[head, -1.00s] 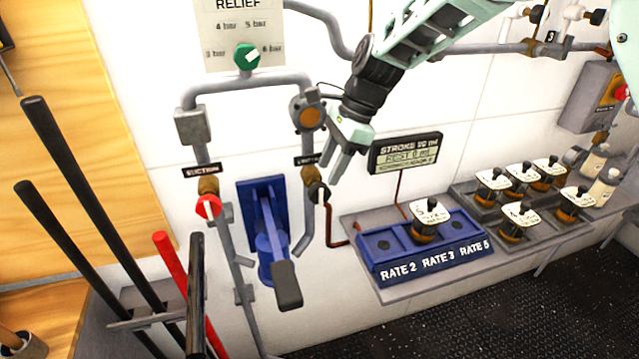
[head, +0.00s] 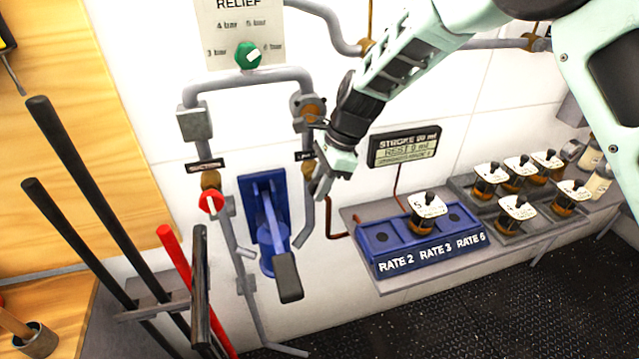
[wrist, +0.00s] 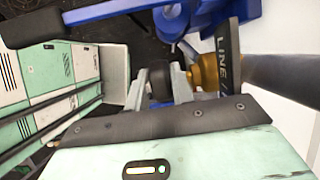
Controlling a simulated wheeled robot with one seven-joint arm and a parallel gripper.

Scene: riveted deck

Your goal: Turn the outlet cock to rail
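The outlet cock is on the right-hand pipe, right of the blue pump. Its brass body (wrist: 205,72) shows in the wrist view beside a dark label reading "LINE" (wrist: 226,62), whose other words are cut off. Its dark knob (wrist: 160,82) lies between the two pale fingers of my gripper (wrist: 159,92). The fingers flank the knob closely; I cannot tell whether both touch it. In the head view my gripper (head: 322,181) is at the cock and hides most of it, so the knob's pointing direction cannot be read.
The blue pump lever (head: 287,277) sticks out left of the cock. A red suction cock (head: 211,201) and green relief knob (head: 248,54) are on the same pipework. A blue rate block (head: 385,243) stands on the shelf at right. Upright bars (head: 75,165) stand at left.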

